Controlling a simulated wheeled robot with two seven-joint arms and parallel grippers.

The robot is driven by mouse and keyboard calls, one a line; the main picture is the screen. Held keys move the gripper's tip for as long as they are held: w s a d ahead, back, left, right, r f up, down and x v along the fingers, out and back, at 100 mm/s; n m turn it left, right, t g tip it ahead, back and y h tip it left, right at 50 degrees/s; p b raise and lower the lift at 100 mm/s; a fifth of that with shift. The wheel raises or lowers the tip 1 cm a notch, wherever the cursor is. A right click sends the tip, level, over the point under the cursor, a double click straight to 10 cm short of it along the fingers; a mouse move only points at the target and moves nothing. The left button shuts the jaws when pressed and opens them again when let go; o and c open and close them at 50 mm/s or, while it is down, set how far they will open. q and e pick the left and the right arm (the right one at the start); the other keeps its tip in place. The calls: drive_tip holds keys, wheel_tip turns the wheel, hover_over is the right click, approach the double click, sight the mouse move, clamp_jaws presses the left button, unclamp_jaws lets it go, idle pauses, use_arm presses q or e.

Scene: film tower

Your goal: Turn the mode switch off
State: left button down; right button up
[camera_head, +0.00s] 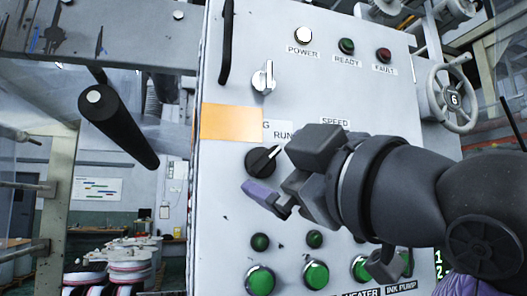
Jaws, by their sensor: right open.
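The mode switch (262,161) is a black rotary knob on the grey control panel (225,230). Its white pointer line slants up and right, toward the printed word RUN. An orange note (231,122) sits above and left of the knob and covers part of the lettering there. My right gripper (282,185) is open and empty, just below and right of the knob in the picture. Its purple fingertip shows below the knob; whether it touches the knob cannot be told. My right wrist and hand hide the panel's middle right. My left gripper is out of view.
A silver key switch (263,77) sits above the note, with white, green and red lamps to its right. Green push buttons (260,279) line the panel's bottom. A handwheel (454,98) stands at the right, a black roller (118,125) at the left.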

sight(268, 160)
drive_tip(key=shift+p+x, duration=0.3)
drive_tip(key=shift+x, duration=1.4)
drive_tip(key=c, duration=1.3)
